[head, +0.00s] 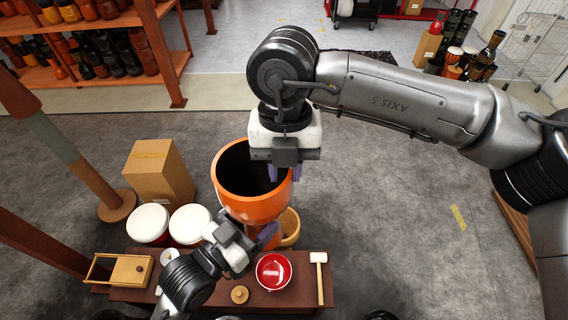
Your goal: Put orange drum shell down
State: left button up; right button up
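The orange drum shell (262,208) stands upright in the middle of the head view, its wide dark mouth facing up. Its lower part is partly hidden by my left gripper, and I cannot tell whether its foot rests on the bench. My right gripper (285,172) points down at the right side of the rim. Its purple fingers are apart, one over the mouth and one outside the rim. My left gripper (262,237) is low at the front of the shell, a purple finger beside its narrow part. Whether it is shut on the shell is unclear.
The dark red bench (210,297) holds a red bowl (273,271), a mallet (319,275), a small wooden knob (239,294) and a wooden box (130,270). Two white-topped drums (148,223), a carton (160,172) and a tan pot (290,226) stand close.

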pick_arm(q)
jog(key=shift+s+d+r, duration=0.1)
jog(key=shift+d, duration=0.1)
jog(key=o, duration=1.3)
jog(key=shift+r, duration=0.1)
jog(key=shift+s, duration=0.1)
